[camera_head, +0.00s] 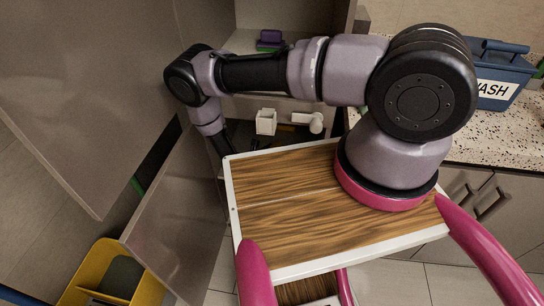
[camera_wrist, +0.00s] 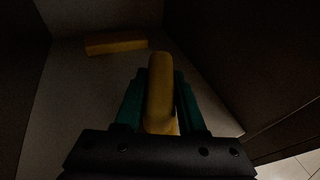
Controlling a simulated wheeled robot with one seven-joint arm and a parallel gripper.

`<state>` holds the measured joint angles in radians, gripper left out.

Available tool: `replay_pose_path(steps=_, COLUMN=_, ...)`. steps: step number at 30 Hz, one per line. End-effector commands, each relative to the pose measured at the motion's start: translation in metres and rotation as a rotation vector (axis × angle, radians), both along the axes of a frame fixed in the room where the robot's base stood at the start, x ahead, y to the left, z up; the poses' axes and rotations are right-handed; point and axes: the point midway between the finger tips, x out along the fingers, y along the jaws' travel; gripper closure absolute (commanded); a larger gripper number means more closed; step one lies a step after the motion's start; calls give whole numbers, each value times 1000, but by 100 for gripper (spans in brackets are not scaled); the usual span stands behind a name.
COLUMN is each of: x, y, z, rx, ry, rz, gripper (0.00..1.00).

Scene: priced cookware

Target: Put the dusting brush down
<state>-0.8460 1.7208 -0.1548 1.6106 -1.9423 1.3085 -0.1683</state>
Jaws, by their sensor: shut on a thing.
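In the wrist view my gripper (camera_wrist: 160,108), with its two teal fingers, is shut on a yellow, rounded, elongated thing, seemingly the dusting brush (camera_wrist: 160,85). The brush points away from the camera, between the fingers. Its far end is over a pale, dim surface (camera_wrist: 75,100); I cannot tell whether it touches it. In the head view my arm bends down on the left into the open cabinet, and my gripper and the brush are hidden there.
A yellow block (camera_wrist: 116,43) lies farther back on the dim surface, between dark walls. A yellow bin (camera_head: 88,268) and a blue WASH caddy (camera_head: 500,72) stand outside.

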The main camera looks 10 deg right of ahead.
Motion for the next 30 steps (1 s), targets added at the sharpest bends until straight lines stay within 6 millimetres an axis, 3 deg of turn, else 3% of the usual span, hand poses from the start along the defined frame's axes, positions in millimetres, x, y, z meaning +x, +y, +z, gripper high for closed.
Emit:
replay_pose_path(steps=10, x=0, y=0, z=-43, rx=2, ry=-2, rz=-2, gripper=100)
replay_pose_path(steps=22, x=0, y=0, z=-48, rx=0, ry=-1, rz=0, gripper=100)
replay_pose_path(steps=23, x=0, y=0, z=-48, rx=1, ry=-1, rz=1, gripper=56)
replay_pose_path(steps=25, x=0, y=0, z=-48, rx=1, ry=-1, rz=0, gripper=30)
replay_pose_path(steps=30, x=0, y=0, z=-48, rx=1, ry=-1, rz=0, gripper=30)
